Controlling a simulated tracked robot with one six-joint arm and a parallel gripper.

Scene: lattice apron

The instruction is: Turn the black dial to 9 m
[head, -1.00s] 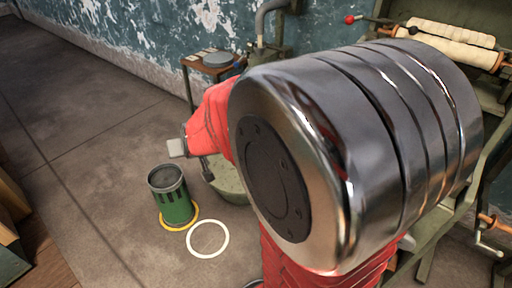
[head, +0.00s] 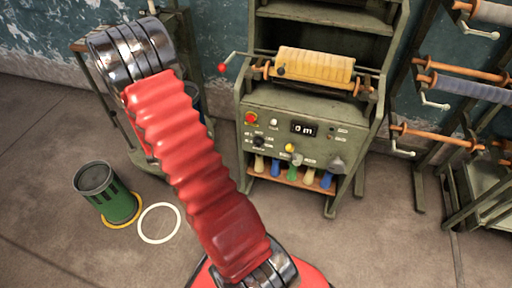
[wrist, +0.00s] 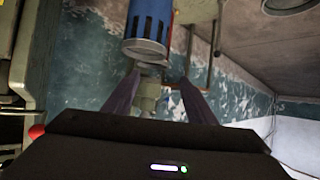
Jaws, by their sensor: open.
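The green winding machine (head: 310,105) stands at the centre of the head view. Its front panel carries a small black dial (head: 258,142) at the lower left, with white markings around it too small to read surely. A display (head: 304,129) on the panel reads 0 m. My gripper (wrist: 159,76) shows in the wrist view with two fingers spread and nothing between them. It points at the wall and a blue cylinder, away from the panel. The gripper does not show in the head view. The dial does not show in the wrist view.
A crank with a red knob (head: 222,68) sticks out at the machine's left. Coloured handles (head: 292,172) sit below the panel. A spool rack (head: 450,133) stands right.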

